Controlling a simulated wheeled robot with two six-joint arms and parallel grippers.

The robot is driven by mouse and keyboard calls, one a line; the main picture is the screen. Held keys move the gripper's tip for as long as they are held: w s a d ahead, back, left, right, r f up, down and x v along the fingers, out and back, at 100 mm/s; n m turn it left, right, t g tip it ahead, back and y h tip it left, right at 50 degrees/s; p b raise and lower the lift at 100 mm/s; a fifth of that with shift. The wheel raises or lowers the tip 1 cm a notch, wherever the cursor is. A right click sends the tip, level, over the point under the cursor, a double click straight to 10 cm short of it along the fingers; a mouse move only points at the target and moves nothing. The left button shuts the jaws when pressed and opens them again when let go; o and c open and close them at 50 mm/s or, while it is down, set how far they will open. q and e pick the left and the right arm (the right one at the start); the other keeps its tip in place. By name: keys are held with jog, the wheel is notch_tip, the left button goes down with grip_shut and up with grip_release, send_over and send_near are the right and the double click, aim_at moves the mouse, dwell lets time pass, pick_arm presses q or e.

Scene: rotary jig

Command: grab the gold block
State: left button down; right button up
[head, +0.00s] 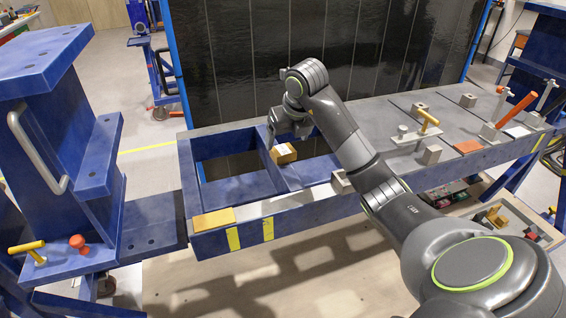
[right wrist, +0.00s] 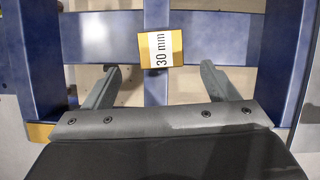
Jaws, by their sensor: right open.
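The gold block (head: 284,153) rests by the inner crossbar of the blue jig frame (head: 212,192) in the head view. In the right wrist view the gold block (right wrist: 160,49) carries a white label reading "30 mm" and lies over a blue bar, beyond the fingertips. My right gripper (head: 287,127) is just above and to the left of the block in the head view. In the right wrist view the right gripper (right wrist: 160,71) is open and empty, one finger on each side below the block. My left gripper is not in view.
A flat gold plate (head: 213,219) lies on the frame's near left corner. Grey blocks, an orange-handled clamp (head: 515,107) and a yellow-handled clamp (head: 428,118) stand on the bench to the right. A tall blue post (head: 60,130) stands at left. A dark panel (head: 320,50) rises behind.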

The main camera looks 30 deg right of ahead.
aim_at(283, 150)
jog(key=shift+w+f, duration=0.2)
jog(key=shift+f, duration=0.3)
jog(key=shift+w+f, duration=0.2)
jog(key=shift+f, duration=0.1)
jog(key=p+x, duration=0.1)
jog(key=x, duration=0.2)
jog(key=shift+w+d+f+p, duration=0.15)
jog(key=shift+w+f+p, duration=0.1)
jog(key=shift+p, duration=0.1)
jog(key=shift+w+f, duration=0.15)
jog(key=shift+f, duration=0.2)
jog(key=c, duration=1.5)
jog(key=shift+r, duration=0.1)
jog(key=shift+c, duration=0.6)
